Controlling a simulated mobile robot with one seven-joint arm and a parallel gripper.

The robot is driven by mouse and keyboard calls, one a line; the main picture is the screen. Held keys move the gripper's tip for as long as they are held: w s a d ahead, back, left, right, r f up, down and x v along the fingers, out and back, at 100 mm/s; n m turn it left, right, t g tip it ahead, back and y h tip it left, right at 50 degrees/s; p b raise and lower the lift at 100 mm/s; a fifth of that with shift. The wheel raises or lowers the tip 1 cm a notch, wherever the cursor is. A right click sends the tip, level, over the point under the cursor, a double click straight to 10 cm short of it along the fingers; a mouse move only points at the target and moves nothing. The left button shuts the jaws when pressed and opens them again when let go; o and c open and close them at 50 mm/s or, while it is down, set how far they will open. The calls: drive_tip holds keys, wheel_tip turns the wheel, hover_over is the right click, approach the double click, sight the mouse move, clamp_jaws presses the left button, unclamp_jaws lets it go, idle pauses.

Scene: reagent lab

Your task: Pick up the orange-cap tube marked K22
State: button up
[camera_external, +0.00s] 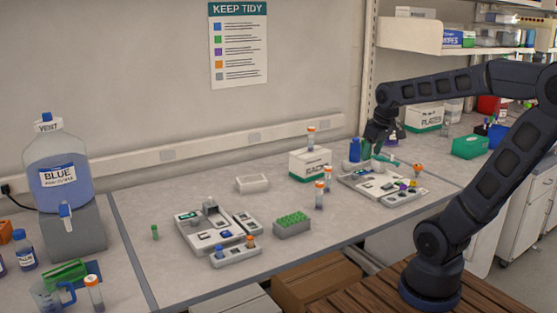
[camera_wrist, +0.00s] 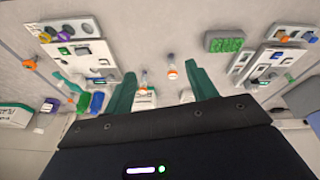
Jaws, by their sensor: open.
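Several orange-cap tubes are in view, and I cannot read the K22 mark on any. In the external view, two stand close together on the bench, one in front (camera_external: 319,198) and one just behind (camera_external: 328,180). Another orange-cap tube (camera_external: 311,138) is on top of a white box (camera_external: 310,163). In the wrist view, two orange caps, one right (camera_wrist: 172,73) and one left (camera_wrist: 144,84), show in the gap between the fingers.
A light tray with small parts (camera_external: 352,184) lies under my gripper, with an orange-cap item (camera_external: 417,170) at its right. A green-topped rack (camera_external: 292,224) and another parts tray (camera_external: 190,227) stand left. An orange-cap tube (camera_external: 94,294) is at far left.

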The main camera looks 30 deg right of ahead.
drive_tip(key=w+a+f+n+g, duration=0.2)
drive_tip(key=w+f+n, duration=0.25)
drive_tip(key=w, duration=0.85)
drive_tip(key=n+g, duration=0.1)
drive_tip(key=n, duration=0.2)
approach(319, 192)
drive_tip(key=shift+w+d+r+m, duration=0.25)
drive_tip(key=shift+w+d+r, duration=0.2)
drive_tip(key=shift+d, duration=0.05)
drive_tip(key=shift+w+a+f, duration=0.1)
drive_tip(key=shift+w+f, duration=0.25)
drive_tip(key=shift+f, duration=0.15)
wheel_tip(319, 192, down, 11)
drive_tip(key=shift+s+r, duration=0.1)
drive_tip(key=shift+r, duration=0.1)
drive_tip(key=c, duration=1.1)
